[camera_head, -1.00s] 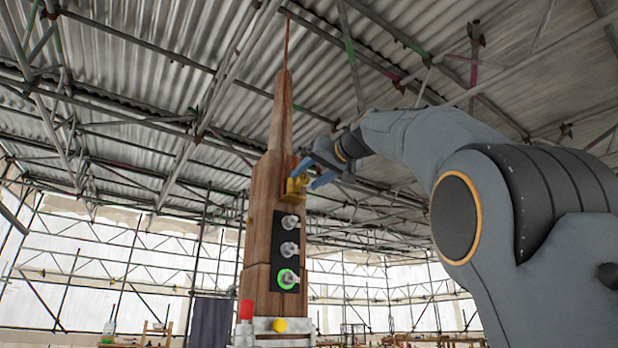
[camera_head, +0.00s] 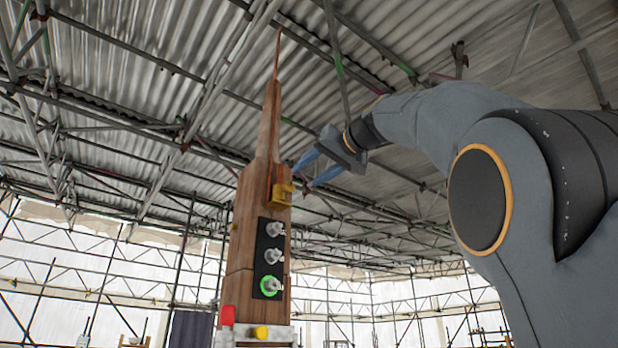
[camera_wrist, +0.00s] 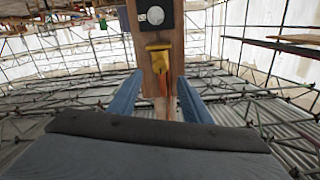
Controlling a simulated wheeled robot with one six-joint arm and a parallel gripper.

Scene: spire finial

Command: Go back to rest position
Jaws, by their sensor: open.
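My gripper (camera_head: 309,172) is open and empty, with its blue fingers apart. In the head view it is to the right of the wooden spire (camera_head: 262,150), near the yellow piece (camera_head: 281,195) on the spire's side, with a gap between them. In the wrist view my gripper (camera_wrist: 158,98) has its two fingers on either side of the spire (camera_wrist: 144,40) in the picture, and the yellow piece (camera_wrist: 158,58) shows beyond the fingertips.
The spire carries a black panel (camera_head: 261,255) with several knobs, one ringed in green. A red piece (camera_head: 228,314) and a yellow button (camera_head: 261,332) are at its base. Scaffolding surrounds the spire under a corrugated roof (camera_head: 130,60).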

